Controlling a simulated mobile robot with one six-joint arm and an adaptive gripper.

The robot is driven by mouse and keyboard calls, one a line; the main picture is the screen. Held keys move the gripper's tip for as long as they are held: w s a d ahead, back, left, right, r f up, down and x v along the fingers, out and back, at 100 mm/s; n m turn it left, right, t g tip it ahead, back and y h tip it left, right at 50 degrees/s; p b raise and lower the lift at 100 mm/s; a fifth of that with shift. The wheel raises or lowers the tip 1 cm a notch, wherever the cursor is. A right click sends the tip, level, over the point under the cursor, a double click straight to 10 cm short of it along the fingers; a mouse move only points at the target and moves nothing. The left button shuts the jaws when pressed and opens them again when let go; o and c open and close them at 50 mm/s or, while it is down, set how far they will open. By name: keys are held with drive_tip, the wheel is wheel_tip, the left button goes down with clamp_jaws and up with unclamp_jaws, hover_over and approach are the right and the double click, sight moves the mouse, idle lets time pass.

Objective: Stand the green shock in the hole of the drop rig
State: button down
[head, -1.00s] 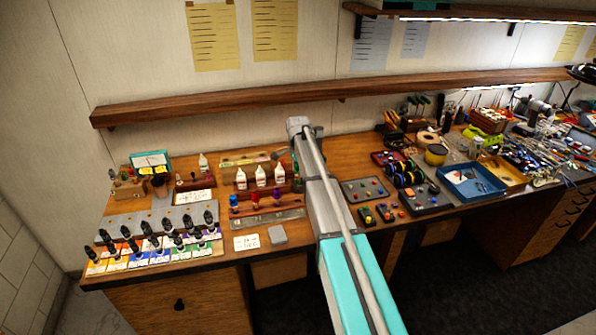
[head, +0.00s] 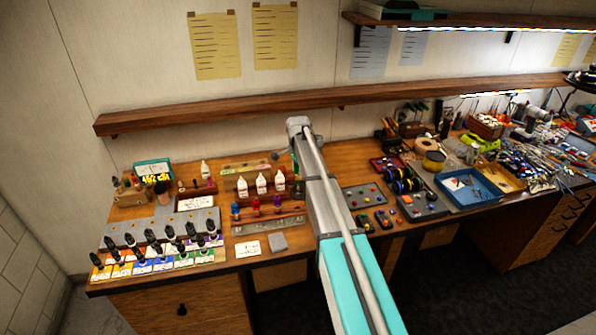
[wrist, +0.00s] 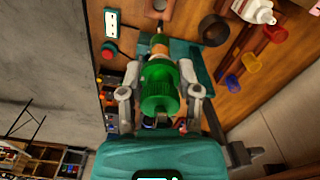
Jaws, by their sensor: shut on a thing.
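In the wrist view, my gripper (wrist: 161,93) is shut on the green shock (wrist: 160,78). One finger lies on each side of its ribbed green body. A slimmer orange and metal end of the shock points away from the gripper, over the wooden bench top. A teal block (wrist: 188,52) shows behind and beside the shock, and a dark round part (wrist: 214,30) lies to its right. I cannot tell for sure which part is the drop rig or see its hole.
In the wrist view, a red button (wrist: 108,50), a yellow cup (wrist: 251,62) and a white bottle (wrist: 256,9) are close by. In the head view, several dropper bottles stand at the bench's left, and a blue tray (head: 470,187) lies right of my arm. A shelf (head: 230,106) runs above.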

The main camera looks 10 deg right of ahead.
drive_tip(key=shift+r+p, duration=1.15)
drive_tip(key=shift+r, duration=0.15)
drive_tip(key=shift+f, duration=0.15)
